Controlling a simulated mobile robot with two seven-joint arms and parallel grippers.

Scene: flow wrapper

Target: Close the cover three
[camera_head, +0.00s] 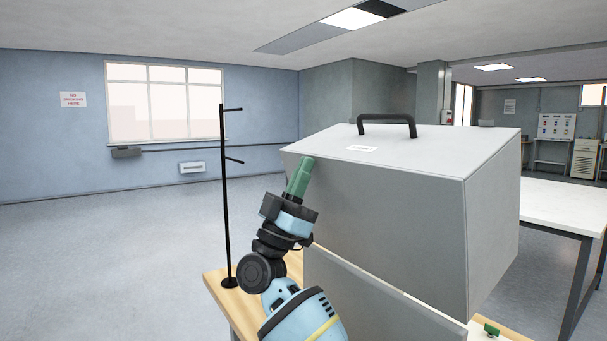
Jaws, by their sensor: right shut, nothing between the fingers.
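A large grey box-shaped cover (390,210) with a sloping top fills the middle right of the head view. It has a black handle (387,122) and a small white label on top; I cannot read the label or tell whether the cover is fully down. My right gripper (304,168) is shut and empty, its green fingers pointing up by the cover's left edge. I cannot tell whether they touch it. My left gripper is not in view.
A grey panel (365,295) stands below the cover. A thin black stand (224,200) rises from the wooden table (216,283) at the left. A white-topped table (565,208) is at the right. A small green part (491,329) shows at the bottom right. The floor at left is clear.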

